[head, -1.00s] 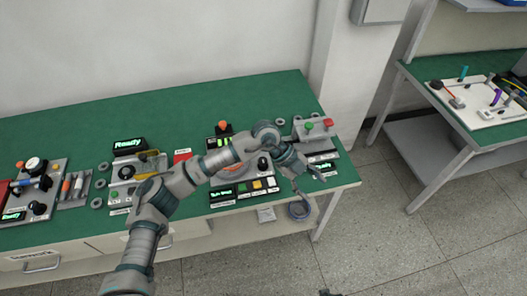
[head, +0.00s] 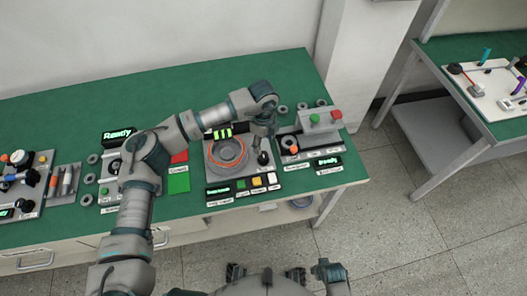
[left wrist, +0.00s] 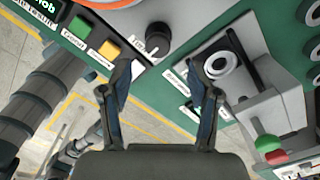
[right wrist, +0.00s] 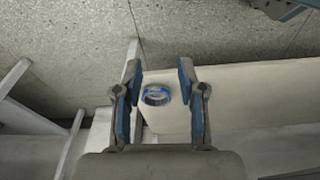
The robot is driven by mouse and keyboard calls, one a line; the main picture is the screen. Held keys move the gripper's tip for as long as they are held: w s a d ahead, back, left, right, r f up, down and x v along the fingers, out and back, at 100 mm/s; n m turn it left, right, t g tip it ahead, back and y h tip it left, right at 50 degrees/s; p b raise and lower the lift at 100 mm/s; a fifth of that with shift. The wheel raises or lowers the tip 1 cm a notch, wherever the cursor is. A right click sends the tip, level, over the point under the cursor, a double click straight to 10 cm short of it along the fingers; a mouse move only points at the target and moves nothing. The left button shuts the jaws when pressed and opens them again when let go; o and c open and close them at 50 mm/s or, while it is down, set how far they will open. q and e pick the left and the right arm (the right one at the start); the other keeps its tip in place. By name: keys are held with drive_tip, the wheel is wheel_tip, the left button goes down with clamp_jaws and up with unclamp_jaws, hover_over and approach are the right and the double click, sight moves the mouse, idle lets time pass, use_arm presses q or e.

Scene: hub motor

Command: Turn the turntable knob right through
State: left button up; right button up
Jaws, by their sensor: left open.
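The turntable (head: 226,168) is a grey plate with an orange ring, on a station at the right part of the green bench. Its black knob (head: 263,158) is at the plate's right side, and it also shows in the left wrist view (left wrist: 157,38) with a white pointer mark. My left gripper (left wrist: 160,80) is open and empty, pointing down with the knob ahead of and between its fingertips, apart from it. In the head view its fingers are partly hidden by the wrist. My right gripper (right wrist: 159,68) is open and empty, away from the bench top.
A station with green and red buttons (head: 318,120) stands just right of the knob. Coloured buttons (head: 256,181) line the turntable's front. A blue-rimmed roll (right wrist: 157,95) lies on the lower shelf. A second bench (head: 480,130) stands at the right beyond open floor.

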sight(263, 154)
use_arm(q)
wheel_tip(263, 154, down, 6)
drive_tip(key=shift+s, duration=0.15)
drive_tip(key=shift+f, duration=0.45)
use_arm(e)
wheel_tip(263, 154, up, 2)
drive_tip(key=shift+r, duration=0.1)
use_arm(q)
drive_tip(key=shift+c, duration=0.2)
drive_tip(key=shift+r, duration=0.1)
drive_tip(key=c, duration=1.1)
